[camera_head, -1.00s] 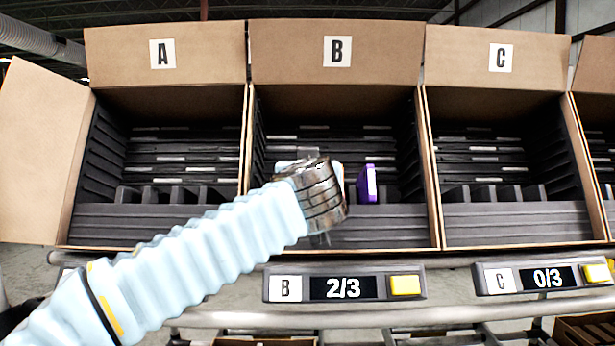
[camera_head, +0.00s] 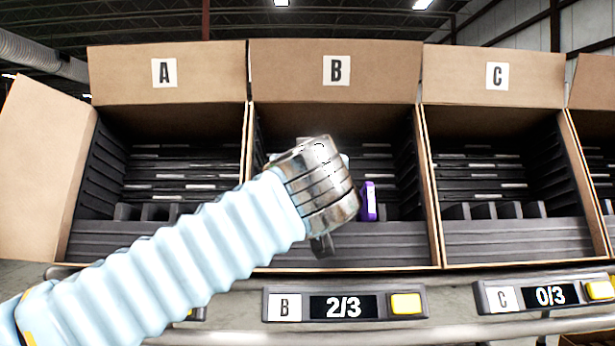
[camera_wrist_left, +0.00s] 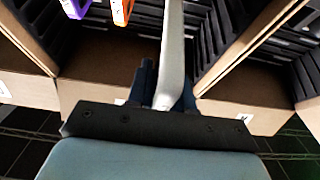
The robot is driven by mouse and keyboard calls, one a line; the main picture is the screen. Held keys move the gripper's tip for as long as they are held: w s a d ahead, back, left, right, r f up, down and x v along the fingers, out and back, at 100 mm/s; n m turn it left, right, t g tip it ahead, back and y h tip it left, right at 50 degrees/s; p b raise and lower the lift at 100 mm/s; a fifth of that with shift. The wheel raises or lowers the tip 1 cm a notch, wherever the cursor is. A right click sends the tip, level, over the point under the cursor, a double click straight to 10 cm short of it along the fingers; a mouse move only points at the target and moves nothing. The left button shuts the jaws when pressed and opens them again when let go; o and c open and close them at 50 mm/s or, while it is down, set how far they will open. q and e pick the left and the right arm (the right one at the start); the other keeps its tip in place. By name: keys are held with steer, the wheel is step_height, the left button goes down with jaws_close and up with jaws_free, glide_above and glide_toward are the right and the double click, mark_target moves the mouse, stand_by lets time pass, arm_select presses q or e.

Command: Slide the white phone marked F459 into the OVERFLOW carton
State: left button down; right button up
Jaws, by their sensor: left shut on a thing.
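My left gripper (camera_wrist_left: 166,90) is shut on a thin pale-grey or white slab seen edge-on, likely the white phone (camera_wrist_left: 172,45). Its F459 mark cannot be read. In the head view my left wrist (camera_head: 320,185) is in front of carton B (camera_head: 335,85) and hides the fingers and most of what they hold. No carton in view shows the word OVERFLOW. My right gripper is not in view.
Carton B holds a purple phone (camera_head: 369,202), and an orange phone (camera_wrist_left: 122,10) beside it shows in the wrist view. Carton A (camera_head: 200,90) and carton C (camera_head: 460,88) flank it. A counter (camera_head: 343,307) below B reads 2/3, and C's (camera_head: 549,296) reads 0/3.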

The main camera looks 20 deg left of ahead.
arm_select(q)
steer(key=shift+s+d+r+p, duration=0.1)
steer(key=shift+s+d+r, duration=0.15)
steer(key=shift+s+r, duration=0.4)
steer(key=shift+s+d+r+p, duration=0.2)
steer(key=shift+s+r, duration=0.1)
steer(key=shift+s, duration=0.65)
steer(key=shift+s+d+r+p, duration=0.1)
steer(key=shift+s+d+r, duration=0.15)
steer(key=shift+s+r, duration=0.4)
steer(key=shift+s+f, duration=0.15)
